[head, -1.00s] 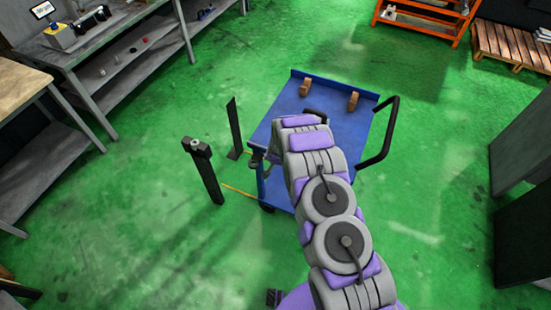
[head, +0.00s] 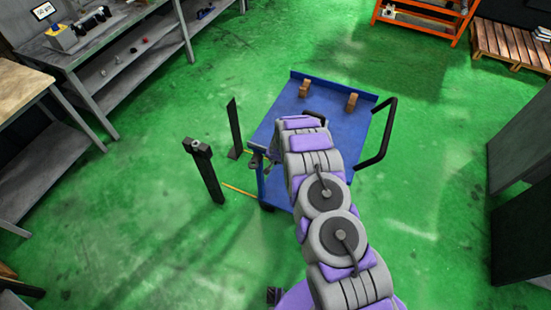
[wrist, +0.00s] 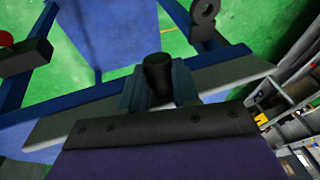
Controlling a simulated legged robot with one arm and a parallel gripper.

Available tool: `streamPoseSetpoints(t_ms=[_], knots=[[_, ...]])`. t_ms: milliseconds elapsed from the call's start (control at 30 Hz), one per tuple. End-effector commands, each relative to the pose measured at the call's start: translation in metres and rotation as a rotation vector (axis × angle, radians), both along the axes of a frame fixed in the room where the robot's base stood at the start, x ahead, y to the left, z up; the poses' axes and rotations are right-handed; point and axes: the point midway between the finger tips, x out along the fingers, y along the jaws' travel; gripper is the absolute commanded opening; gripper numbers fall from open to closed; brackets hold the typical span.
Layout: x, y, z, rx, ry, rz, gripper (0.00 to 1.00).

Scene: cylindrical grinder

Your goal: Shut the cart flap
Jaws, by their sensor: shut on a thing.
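The blue cart (head: 345,125) stands on the green floor in the middle of the head view, partly hidden under my arm. In the wrist view, my gripper (wrist: 157,88) has its two blue-grey fingers closed around a dark round knob (wrist: 158,70). A broad blue panel (wrist: 95,108) with a grey strip along it passes behind the fingers; it looks like the cart flap, but its angle cannot be told. In the head view the gripper and the flap are hidden by my arm.
Two dark posts (head: 205,170) (head: 234,128) stand left of the cart. A black push handle (head: 385,135) sticks out at its right. Brown blocks (head: 351,102) lie on its top. Grey benches stand at the left; an orange rack (head: 425,20) stands behind. Much of the floor is clear.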

Motion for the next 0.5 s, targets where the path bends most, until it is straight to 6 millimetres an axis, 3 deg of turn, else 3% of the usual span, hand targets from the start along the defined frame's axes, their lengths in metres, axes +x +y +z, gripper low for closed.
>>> streamPoseSetpoints(t_ms=[500], knots=[[0.0083,-0.0010,0.0086,0.038,0.087,-0.001,0.00]])
